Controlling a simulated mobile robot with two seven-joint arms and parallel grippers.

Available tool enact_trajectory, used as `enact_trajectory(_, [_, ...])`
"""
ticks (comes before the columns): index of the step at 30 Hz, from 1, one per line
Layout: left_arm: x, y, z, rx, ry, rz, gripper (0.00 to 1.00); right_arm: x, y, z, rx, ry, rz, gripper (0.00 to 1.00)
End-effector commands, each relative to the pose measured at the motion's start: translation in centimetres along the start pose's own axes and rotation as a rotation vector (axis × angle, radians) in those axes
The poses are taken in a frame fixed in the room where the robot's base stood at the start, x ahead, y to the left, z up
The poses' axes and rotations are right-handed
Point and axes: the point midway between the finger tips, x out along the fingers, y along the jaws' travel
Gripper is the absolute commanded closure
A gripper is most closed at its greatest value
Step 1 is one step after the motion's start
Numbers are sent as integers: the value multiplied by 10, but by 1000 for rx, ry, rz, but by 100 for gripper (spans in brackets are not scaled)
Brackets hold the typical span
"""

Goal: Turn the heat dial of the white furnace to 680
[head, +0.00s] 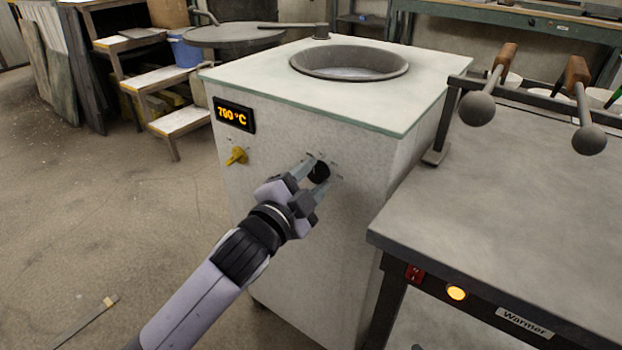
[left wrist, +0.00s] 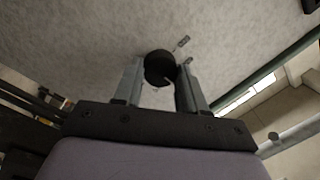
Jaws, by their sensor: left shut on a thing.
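The white furnace (head: 300,230) stands in the middle of the head view. Its orange display (head: 234,114) appears to read 790 °C or 760 °C; the middle digit is unclear. The black heat dial (head: 319,172) is on its front face, right of a yellow knob (head: 237,156). My left gripper (head: 311,178) is at the dial, its two fingers on either side, shut on it. In the left wrist view the dial (left wrist: 159,67) sits between the fingertips, with a pale pointer line on it. My right gripper is not in view.
A grey warmer table (head: 510,200) stands close on the right, with two ladles (head: 478,106) on a rack at its far edge. The furnace's round opening (head: 349,62) is on top. Wooden steps (head: 170,115) stand behind left. The floor at left is mostly clear.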

Motion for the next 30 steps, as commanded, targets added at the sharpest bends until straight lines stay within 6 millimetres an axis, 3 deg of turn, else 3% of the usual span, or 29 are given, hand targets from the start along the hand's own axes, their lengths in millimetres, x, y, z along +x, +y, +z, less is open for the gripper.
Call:
enact_trajectory(8, [0, -3, -2, -88, -7, 9, 90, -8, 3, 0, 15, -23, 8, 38])
enact_trajectory(19, [0, -5, -3, -379, -28, 37, 90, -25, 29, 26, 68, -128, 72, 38])
enact_trajectory(30, [0, -4, -1, -647, -44, 60, 90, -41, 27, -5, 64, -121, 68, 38])
